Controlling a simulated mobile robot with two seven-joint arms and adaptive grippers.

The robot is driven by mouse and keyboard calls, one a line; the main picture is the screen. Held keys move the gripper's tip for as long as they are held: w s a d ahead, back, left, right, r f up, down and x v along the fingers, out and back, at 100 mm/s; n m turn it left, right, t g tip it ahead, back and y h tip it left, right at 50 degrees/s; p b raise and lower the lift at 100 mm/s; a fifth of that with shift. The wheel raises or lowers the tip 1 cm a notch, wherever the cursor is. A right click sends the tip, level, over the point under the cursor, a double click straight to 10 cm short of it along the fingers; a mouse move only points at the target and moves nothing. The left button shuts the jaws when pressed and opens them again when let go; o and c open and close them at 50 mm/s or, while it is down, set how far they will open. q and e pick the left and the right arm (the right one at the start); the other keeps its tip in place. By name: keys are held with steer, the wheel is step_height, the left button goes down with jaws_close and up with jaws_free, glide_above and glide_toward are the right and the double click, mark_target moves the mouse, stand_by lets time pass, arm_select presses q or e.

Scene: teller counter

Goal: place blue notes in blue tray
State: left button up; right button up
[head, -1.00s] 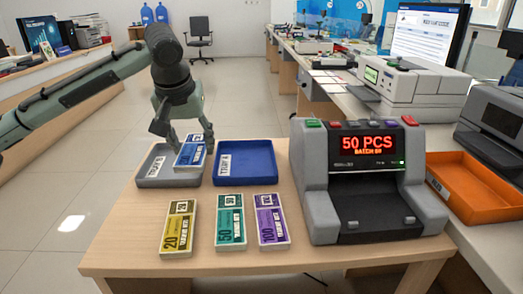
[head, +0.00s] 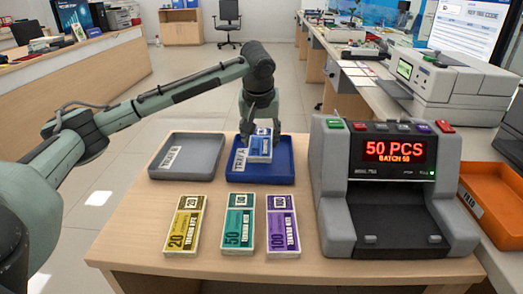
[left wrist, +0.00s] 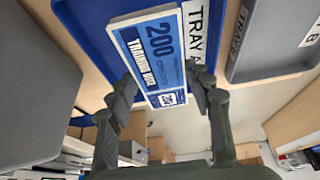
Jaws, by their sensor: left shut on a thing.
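My left gripper (head: 259,133) is shut on a bundle of blue notes (head: 260,149) and holds it over the blue tray (head: 283,170). In the left wrist view the blue notes (left wrist: 158,62), marked 200, sit between the two fingers, with the blue tray (left wrist: 92,42) behind them. From the head view I cannot tell whether the notes touch the tray floor. The blue tray has a white label on its front left. The right gripper is not in view.
A grey tray (head: 188,157) stands empty left of the blue tray. Yellow (head: 186,224), green (head: 238,224) and purple (head: 282,225) note bundles lie in front. A counting machine (head: 372,195) reading 50 PCS stands at the right. An orange tray (head: 488,190) is beyond it.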

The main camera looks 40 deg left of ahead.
mark_target(261, 145)
arm_select(q)
steer(key=shift+w+f, duration=0.15)
step_height(261, 145, down, 3)
steer(key=shift+f, duration=0.4)
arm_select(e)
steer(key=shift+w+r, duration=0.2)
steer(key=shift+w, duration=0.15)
arm_select(q)
steer(key=shift+f, duration=0.1)
steer(key=o, duration=1.2)
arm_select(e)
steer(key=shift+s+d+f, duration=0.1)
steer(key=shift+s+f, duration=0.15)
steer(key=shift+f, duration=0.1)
